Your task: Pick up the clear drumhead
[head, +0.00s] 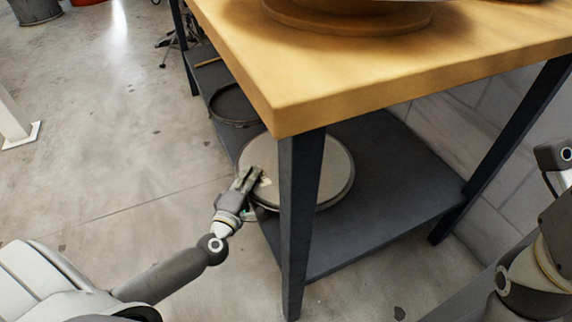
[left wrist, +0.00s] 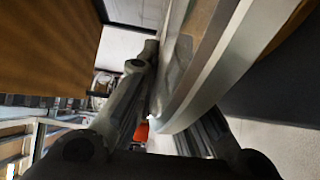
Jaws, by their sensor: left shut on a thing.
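The clear drumhead (head: 336,172), a round pale disc with a light rim, is at the lower shelf of the bench, partly behind the front table leg. My left gripper (head: 251,180) is shut on its left edge. In the left wrist view the drumhead's curved rim (left wrist: 222,72) runs between the fingers of my left gripper (left wrist: 170,125). I cannot tell whether the disc rests on the shelf or is slightly above it. My right arm shows at the right edge of the head view, but its gripper is not seen.
The wooden bench top (head: 400,70) overhangs the shelf, and a dark leg (head: 298,230) stands in front of the disc. A dark round hoop (head: 234,104) lies farther back on the grey shelf (head: 400,190). The concrete floor (head: 110,130) at left is open.

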